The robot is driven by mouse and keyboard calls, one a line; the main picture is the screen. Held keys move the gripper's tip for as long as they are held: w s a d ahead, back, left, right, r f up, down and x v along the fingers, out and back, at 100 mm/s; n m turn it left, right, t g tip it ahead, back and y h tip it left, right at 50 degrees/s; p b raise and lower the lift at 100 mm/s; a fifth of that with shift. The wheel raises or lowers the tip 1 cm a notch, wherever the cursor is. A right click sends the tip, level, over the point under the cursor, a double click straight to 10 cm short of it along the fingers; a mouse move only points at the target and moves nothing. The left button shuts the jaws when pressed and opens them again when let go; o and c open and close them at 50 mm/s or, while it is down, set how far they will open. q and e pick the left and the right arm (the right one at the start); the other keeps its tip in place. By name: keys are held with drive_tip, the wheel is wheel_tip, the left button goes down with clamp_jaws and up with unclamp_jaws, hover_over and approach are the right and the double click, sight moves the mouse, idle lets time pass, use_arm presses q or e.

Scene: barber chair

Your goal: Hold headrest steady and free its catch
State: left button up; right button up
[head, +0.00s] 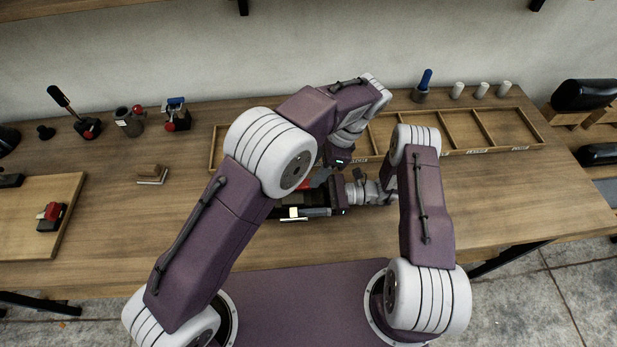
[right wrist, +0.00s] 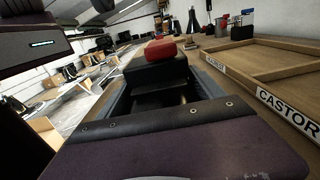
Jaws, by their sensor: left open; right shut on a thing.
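A black block (right wrist: 152,75) with a red part (right wrist: 160,48) on top sits between the jaws of my right gripper (right wrist: 160,92) in the right wrist view. I cannot tell surely that these are the headrest and its catch. In the head view the red part (head: 304,185) shows at mid-table, mostly covered by my grippers. My right gripper (head: 303,203) lies low over the table, shut on the block. My left gripper (head: 326,174) is open, pointing down just above and beside the red part; its fingertips are partly hidden. Its body shows at upper left in the right wrist view (right wrist: 40,45).
A wooden compartment tray (head: 496,130) lies behind, with a CASTOR label (right wrist: 287,106) near my right gripper. Several tools and cups stand at the back. A board (head: 30,190) with a red-and-black piece (head: 50,213) is at left.

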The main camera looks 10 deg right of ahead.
sight(305, 183)
use_arm(q)
drive_tip(key=x, duration=0.5)
clamp_jaws()
